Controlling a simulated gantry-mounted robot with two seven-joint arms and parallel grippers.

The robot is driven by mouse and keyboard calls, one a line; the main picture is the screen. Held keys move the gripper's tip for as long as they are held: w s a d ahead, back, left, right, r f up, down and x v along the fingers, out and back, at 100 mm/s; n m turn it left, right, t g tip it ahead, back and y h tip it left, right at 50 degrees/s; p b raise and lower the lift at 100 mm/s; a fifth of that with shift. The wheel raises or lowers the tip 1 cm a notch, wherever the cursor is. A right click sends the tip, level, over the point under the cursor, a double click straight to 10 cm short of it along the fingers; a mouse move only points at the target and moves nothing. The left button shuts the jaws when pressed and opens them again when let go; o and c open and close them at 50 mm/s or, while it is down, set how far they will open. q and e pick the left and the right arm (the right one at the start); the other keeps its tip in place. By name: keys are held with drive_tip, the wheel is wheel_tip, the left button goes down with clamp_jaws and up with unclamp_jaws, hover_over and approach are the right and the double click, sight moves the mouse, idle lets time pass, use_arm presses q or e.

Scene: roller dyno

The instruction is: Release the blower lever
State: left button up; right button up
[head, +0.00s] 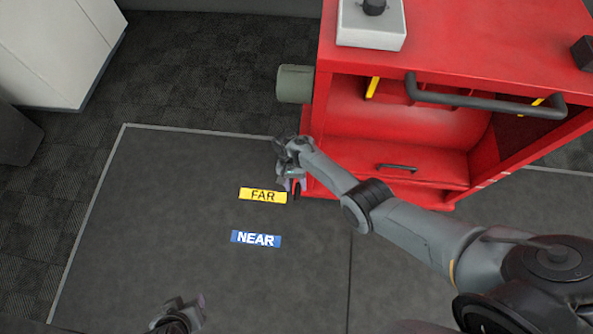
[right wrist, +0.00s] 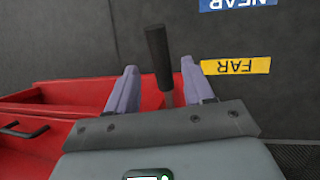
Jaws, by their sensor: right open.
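The lever (right wrist: 157,55) shows in the right wrist view as a dark upright handle on a thinner grey shaft. My right gripper (right wrist: 161,80) is open, with one finger on each side of the lever and visible gaps between. In the head view my right gripper (head: 290,180) is by the left front corner of the red cabinet (head: 475,52) and mostly hides the lever. The lever's base is hidden in both views. My left gripper (head: 185,315) shows only partly at the bottom of the head view, away from the lever; its jaw opening is unclear.
A yellow FAR label (head: 263,196) and a blue NEAR label (head: 256,239) lie on the dark floor mat (head: 150,210). A grey-green cylinder (head: 294,84) sticks out of the cabinet's left side. A dark bar handle (head: 480,98) crosses its front. The mat's left side is clear.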

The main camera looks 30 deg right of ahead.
drive_tip(key=p+v, duration=0.2)
drive_tip(key=v, duration=0.5)
drive_tip(key=shift+r+p, duration=0.2)
drive_tip(key=shift+p, duration=0.2)
drive_tip(key=shift+w, duration=0.1)
